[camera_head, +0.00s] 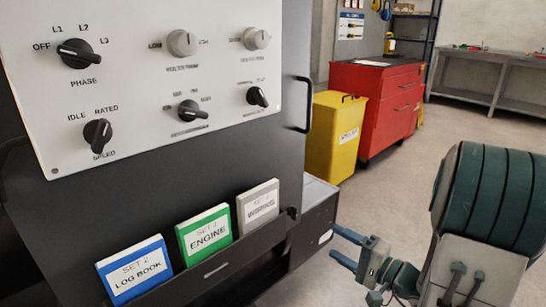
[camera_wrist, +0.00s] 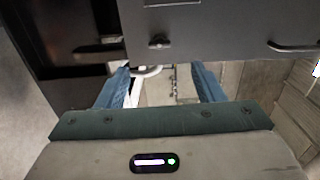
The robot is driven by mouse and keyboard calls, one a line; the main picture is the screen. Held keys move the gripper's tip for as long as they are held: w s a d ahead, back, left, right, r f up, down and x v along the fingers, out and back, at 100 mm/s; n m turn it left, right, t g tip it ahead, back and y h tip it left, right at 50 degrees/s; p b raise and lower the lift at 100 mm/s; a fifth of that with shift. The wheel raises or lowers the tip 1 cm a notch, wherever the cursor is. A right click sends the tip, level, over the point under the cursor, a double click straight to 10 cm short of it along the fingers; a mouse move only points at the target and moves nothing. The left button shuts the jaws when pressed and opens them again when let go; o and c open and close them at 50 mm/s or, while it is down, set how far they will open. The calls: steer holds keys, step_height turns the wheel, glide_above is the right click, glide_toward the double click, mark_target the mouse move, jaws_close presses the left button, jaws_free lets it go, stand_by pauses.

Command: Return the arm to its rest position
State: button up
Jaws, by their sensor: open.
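My gripper (camera_head: 345,249) is at the lower right of the head view, beside the right side of the dark genset cabinet (camera_head: 240,125). Its two blue fingers are spread apart with nothing between them. In the wrist view the gripper (camera_wrist: 160,85) shows the same open fingers pointing toward the dark cabinet front (camera_wrist: 215,30). I cannot tell how near the fingertips are to the cabinet. My arm is bent at the right edge of the head view.
The panel (camera_head: 150,75) carries several knobs. A rack (camera_head: 220,265) below holds blue, green and grey binders. A yellow bin (camera_head: 335,135) and a red tool cabinet (camera_head: 388,100) stand behind. A grey workbench (camera_head: 490,75) is at the back right. The floor between is clear.

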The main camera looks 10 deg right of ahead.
steer(key=s+a+r+n+g+p, duration=0.7)
steer(key=s+a+r+g+p, duration=0.6)
steer(key=r+p, duration=0.35)
steer(key=s+d+r+n+t+h+p, duration=0.1)
steer(key=d+r+h+p, duration=0.1)
steer(key=r+h+p, duration=0.3)
steer(key=s+d+r+n+h+p, duration=0.1)
steer(key=r+h+p, duration=0.5)
steer(key=r+p, duration=0.6)
steer(key=shift+d+r+n+t, duration=0.4)
steer(key=shift+d+r+n, duration=0.3)
steer(key=shift+d, duration=0.55)
steer(key=shift+s, duration=0.1)
steer(key=shift+c, duration=0.3)
